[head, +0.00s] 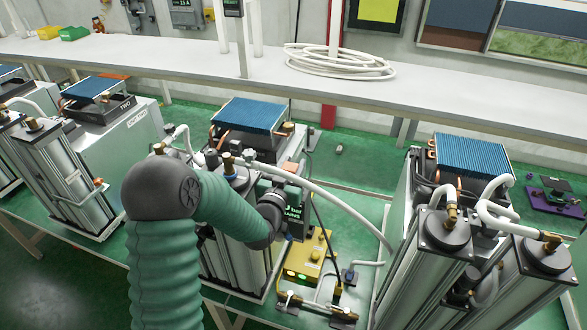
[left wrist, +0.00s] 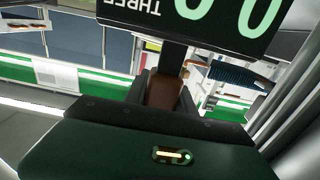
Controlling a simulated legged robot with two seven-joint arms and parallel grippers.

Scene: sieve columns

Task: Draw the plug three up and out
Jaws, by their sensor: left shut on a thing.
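The plug three shows in the left wrist view as a dark block with an upside-down label reading THREE (left wrist: 220,20) and large pale green figures. A dark stem runs from it to a brown piece between the fingers. My left gripper (left wrist: 162,92) is shut on it. In the head view my left gripper (head: 284,208) is beside the middle column unit, against a small dark tag with green lettering (head: 294,197). My arm and the tag hide the place below, so I cannot tell whether the plug is seated. My right gripper is not in view.
Silver columns (head: 430,270) with white hoses stand close on the right. A yellow box (head: 306,258) with lit green buttons sits low beside the middle unit. A white hose (head: 335,205) arches past my gripper. A long white shelf (head: 430,95) crosses behind.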

